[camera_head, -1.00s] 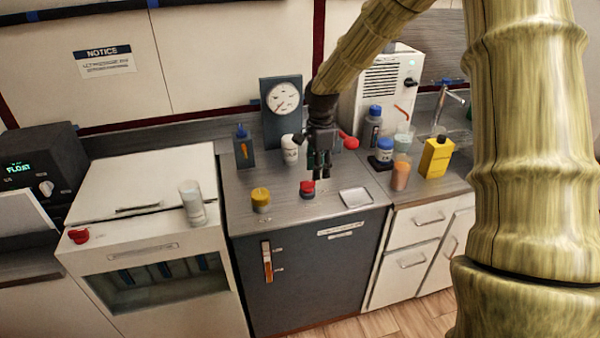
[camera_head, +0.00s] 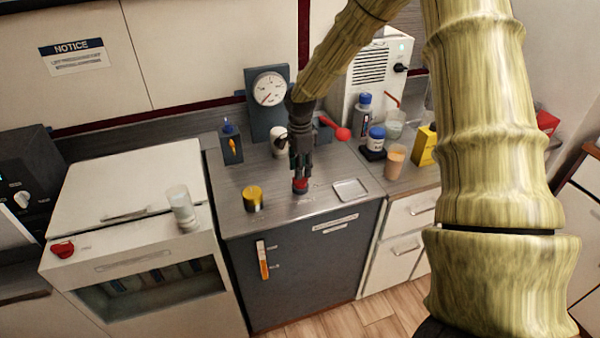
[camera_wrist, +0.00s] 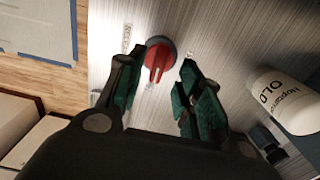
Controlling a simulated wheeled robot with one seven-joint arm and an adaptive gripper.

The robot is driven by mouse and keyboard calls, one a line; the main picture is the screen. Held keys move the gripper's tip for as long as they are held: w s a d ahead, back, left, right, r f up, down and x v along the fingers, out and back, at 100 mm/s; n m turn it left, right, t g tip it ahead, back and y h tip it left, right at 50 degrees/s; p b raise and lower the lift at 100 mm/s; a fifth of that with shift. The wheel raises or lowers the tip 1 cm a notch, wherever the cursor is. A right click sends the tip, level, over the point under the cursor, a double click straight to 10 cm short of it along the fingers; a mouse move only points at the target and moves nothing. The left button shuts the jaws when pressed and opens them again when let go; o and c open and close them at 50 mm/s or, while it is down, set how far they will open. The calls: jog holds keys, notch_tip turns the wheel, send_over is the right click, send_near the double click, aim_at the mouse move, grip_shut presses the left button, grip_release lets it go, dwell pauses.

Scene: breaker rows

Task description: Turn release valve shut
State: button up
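The release valve appears to be the red knob (camera_head: 300,186) on the grey counter top. In the wrist view this knob (camera_wrist: 158,57) has a round dark base and a raised red grip ridge pointing toward the bottom of the picture. A small label beside it (camera_wrist: 127,38) is only partly readable. My gripper (camera_head: 300,177) hangs pointing down, right over the knob. In the wrist view my gripper (camera_wrist: 161,62) is open, with one finger on each side of the knob. I cannot tell whether the fingers touch it.
A yellow knob (camera_head: 253,198) stands to the left and a shallow metal tray (camera_head: 350,189) to the right. Behind are a gauge (camera_head: 269,90), a red-ended lever (camera_head: 342,133) and a white bottle (camera_wrist: 283,101).

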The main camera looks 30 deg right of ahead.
jog(key=shift+s+f+p, duration=0.1)
jog(key=shift+f+p, duration=0.2)
jog(key=shift+f, duration=1.35)
grip_shut()
